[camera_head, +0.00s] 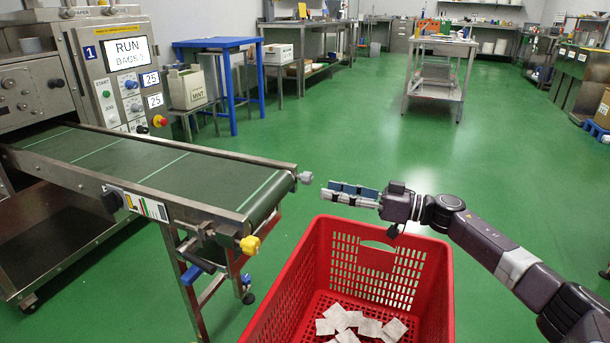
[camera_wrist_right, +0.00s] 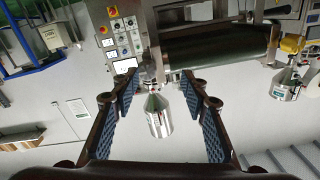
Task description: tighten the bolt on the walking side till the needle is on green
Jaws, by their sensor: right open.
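A grey knob (camera_head: 305,177) sticks out at the far corner of the conveyor's end roller. A yellow knob (camera_head: 250,245) sits at the near corner. I cannot tell which is on the walking side. My right gripper (camera_head: 332,193) is just right of the grey knob, a small gap away, its fingers pointing left at it. In the right wrist view, which is upside down, the gripper (camera_wrist_right: 163,84) is open and empty. No gauge needle is readable. My left gripper is out of view.
The green conveyor belt (camera_head: 140,168) runs from the packer's control panel (camera_head: 120,80). A striped label (camera_head: 147,206) is on its near rail. A red crate (camera_head: 437,290) with several teabags stands below my right gripper.

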